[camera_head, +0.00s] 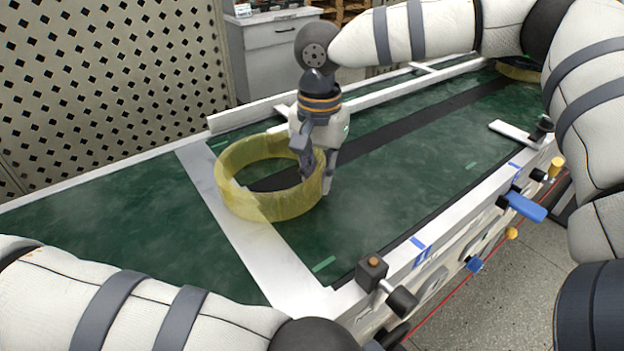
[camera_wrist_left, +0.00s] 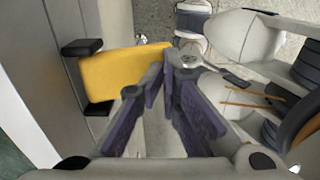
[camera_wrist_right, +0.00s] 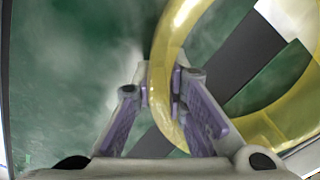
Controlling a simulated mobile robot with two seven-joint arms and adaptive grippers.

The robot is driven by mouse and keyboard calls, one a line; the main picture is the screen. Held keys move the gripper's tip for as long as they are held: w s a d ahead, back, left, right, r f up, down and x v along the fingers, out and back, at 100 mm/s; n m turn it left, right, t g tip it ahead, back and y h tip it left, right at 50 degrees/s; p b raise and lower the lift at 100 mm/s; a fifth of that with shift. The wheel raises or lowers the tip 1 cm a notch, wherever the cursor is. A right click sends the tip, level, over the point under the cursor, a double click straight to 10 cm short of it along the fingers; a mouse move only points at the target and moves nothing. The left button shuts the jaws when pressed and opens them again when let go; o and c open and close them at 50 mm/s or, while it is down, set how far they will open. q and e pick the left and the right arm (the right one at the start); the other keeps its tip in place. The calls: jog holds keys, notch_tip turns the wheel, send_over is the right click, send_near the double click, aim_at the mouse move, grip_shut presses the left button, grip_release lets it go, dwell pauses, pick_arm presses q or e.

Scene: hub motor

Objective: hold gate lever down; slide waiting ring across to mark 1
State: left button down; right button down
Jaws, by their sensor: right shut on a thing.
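The yellow translucent ring (camera_head: 243,204) lies on the green surface, partly over the pale cross strip (camera_head: 215,185). My right gripper (camera_head: 318,178) is shut on the ring's right wall; the right wrist view shows the wall (camera_wrist_right: 160,75) between its fingers (camera_wrist_right: 162,90). My left gripper is outside the head view. In the left wrist view its fingertips (camera_wrist_left: 172,62) are together, beside and overlapping a yellow paddle (camera_wrist_left: 120,75), which looks like a lever. Whether they touch it is not clear. A second yellow ring (camera_head: 520,72) lies at the far end.
The front rail carries blue tape marks (camera_head: 420,251), a blue handle (camera_head: 525,206), a yellow knob (camera_head: 553,168) and a dark block with a black knob (camera_head: 402,300). A white bar (camera_head: 514,136) sticks inward at right. A dark strip (camera_head: 420,125) runs along the green surface.

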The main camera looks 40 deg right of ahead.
pick_arm(q)
jog(key=shift+a+f, duration=0.1)
pick_arm(e)
jog(key=shift+d, duration=0.2)
jog(key=shift+d, duration=1.35)
jog(key=shift+d, duration=0.65)
jog(key=c, duration=2)
grip_release()
jog(key=shift+d, duration=0.15)
jog(key=shift+c, duration=0.2)
jog(key=o, duration=0.5)
notch_tip(320, 180, up, 9)
